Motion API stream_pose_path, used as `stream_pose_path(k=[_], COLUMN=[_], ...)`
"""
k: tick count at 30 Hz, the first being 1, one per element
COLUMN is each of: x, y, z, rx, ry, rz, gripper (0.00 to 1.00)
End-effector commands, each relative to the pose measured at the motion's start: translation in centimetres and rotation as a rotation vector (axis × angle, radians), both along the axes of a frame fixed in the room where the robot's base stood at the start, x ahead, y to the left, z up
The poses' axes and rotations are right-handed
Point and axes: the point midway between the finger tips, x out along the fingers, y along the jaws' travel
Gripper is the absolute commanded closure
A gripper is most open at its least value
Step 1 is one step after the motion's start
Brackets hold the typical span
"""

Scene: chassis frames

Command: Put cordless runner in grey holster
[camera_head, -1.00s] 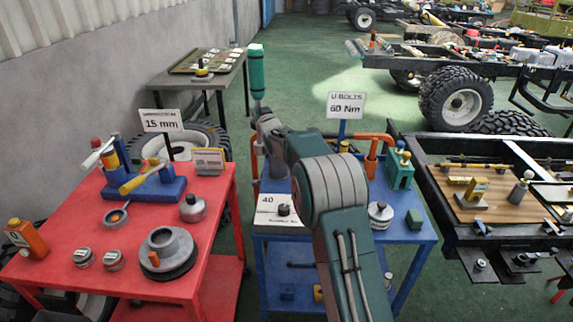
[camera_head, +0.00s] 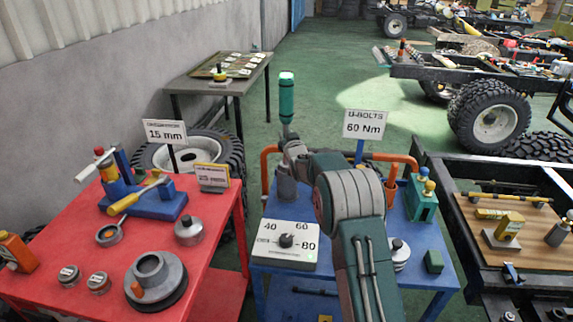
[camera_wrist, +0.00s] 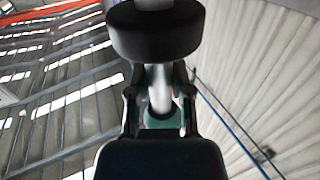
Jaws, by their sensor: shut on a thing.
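A tool with a green cylindrical body, probably the cordless runner (camera_head: 286,97), stands upright above my gripper, with a grey part below the green. A grey ring-shaped cup (camera_head: 152,268) on the red cart may be the grey holster; I cannot be sure.
The red cart (camera_head: 235,190) on the left holds a blue stand, small tins and a grey weight. The blue cart (camera_head: 437,252) holds a dial box (camera_head: 287,242), orange rails and green blocks. A black chassis frame (camera_head: 470,270) stands at the right. Green floor is open behind.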

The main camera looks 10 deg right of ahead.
Motion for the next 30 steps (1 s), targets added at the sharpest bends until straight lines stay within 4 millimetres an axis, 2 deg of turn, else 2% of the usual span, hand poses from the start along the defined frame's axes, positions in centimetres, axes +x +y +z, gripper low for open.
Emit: stream_pose_path(k=[6, 15, 21, 24, 30], x=[0.0, 0.0, 0.0, 0.0, 0.0], y=[0.0, 0.1, 0.0, -0.1, 0.1], z=[-4.0, -6.3, -9.3, -10.0, -10.0], rx=[-0.001, -0.002, -0.002, -0.002, -0.002], ry=[-0.004, -0.006, -0.003, -0.006, -0.007], rz=[-0.001, 0.000, -0.001, -0.001, -0.001], gripper=[1.00, 1.00, 1.00, 1.00, 1.00])
